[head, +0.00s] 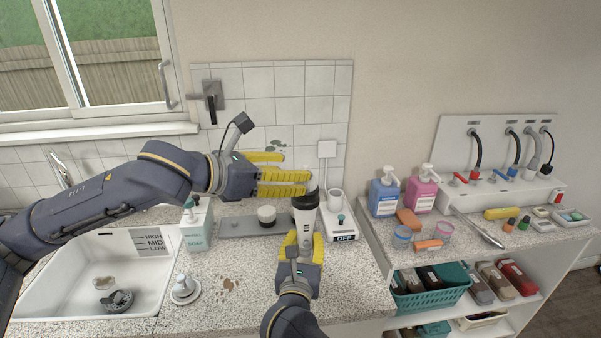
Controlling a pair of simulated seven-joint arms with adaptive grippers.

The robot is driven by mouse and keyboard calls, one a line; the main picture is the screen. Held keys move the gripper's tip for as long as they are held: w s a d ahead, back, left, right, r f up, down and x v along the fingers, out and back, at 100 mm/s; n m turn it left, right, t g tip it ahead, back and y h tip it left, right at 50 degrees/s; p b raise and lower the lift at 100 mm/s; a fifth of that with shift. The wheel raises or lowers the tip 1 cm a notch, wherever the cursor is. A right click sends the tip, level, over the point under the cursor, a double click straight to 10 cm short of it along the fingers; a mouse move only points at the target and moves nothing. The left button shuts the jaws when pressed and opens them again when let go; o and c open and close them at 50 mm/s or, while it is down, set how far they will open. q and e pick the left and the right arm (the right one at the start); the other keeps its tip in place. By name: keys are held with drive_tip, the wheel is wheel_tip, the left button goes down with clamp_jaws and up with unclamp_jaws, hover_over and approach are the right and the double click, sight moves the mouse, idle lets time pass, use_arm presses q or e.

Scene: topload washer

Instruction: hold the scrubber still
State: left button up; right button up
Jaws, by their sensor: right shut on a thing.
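The scrubber (305,218), a white handheld body with a black collar, stands roughly upright near the middle of the counter in the head view. My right gripper (301,240) comes up from the bottom and is shut on its lower body, hiding part of it. My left gripper (284,174) reaches in from the left, just above and left of the scrubber's top. Its yellow fingers are spread apart and point right, with nothing visible held between them. Whether its fingertips touch the scrubber's top is unclear.
A white device marked OFF (343,230) stands close right of the scrubber. A grey tray (238,226) with a small round jar (267,215) lies behind left. The sink (70,290), a soap bottle (196,228) and a white stopper-like piece (185,288) are left. Bottles and shelves fill the right.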

use_arm(q)
drive_tip(key=v, duration=0.7)
drive_tip(key=shift+s+a, duration=0.2)
drive_tip(key=shift+r, duration=0.1)
drive_tip(key=shift+c, duration=0.4)
